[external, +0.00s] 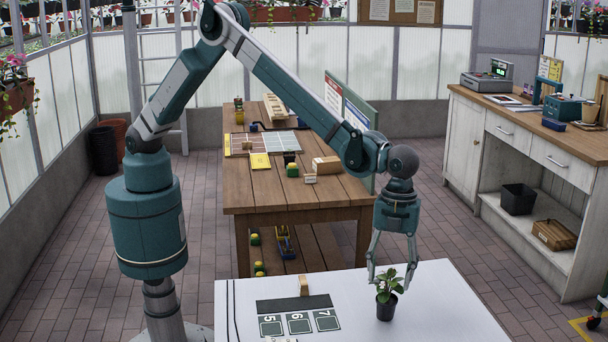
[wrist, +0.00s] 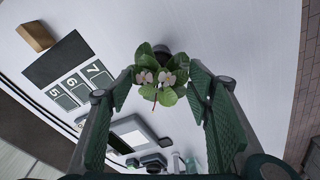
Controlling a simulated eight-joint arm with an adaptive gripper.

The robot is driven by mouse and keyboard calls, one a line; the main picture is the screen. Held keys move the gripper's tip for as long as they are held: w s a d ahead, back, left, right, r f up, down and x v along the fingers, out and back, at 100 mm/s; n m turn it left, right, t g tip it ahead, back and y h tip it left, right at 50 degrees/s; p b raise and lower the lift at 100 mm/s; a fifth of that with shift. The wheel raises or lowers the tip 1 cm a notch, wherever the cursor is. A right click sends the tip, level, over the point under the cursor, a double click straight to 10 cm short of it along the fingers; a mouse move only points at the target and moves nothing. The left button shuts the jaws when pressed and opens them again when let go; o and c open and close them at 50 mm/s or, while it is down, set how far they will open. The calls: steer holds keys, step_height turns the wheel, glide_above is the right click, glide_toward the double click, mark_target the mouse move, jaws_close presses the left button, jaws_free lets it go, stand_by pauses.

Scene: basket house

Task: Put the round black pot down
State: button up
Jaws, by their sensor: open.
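The round black pot (external: 386,307) holds a small green leafy plant and stands upright on the white table (external: 450,300). In the wrist view the plant with pale flowers lies between and just beyond my open fingers (wrist: 160,92). The pot (wrist: 162,50) is mostly hidden behind the leaves there. I see no finger clearly touching the pot.
Left of the pot, a dark strip (external: 293,304) and squares numbered 5, 6 and 7 (external: 299,323) mark the table. A small wooden block (external: 304,286) stands by the strip. The table right of the pot is clear. A wooden workbench (external: 300,198) stands behind.

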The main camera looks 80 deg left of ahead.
mark_target(388, 295)
steer(key=r, duration=0.4)
steer(key=shift+w+a+r, duration=0.15)
steer(key=shift+a+r, duration=0.1)
stand_by(0.7)
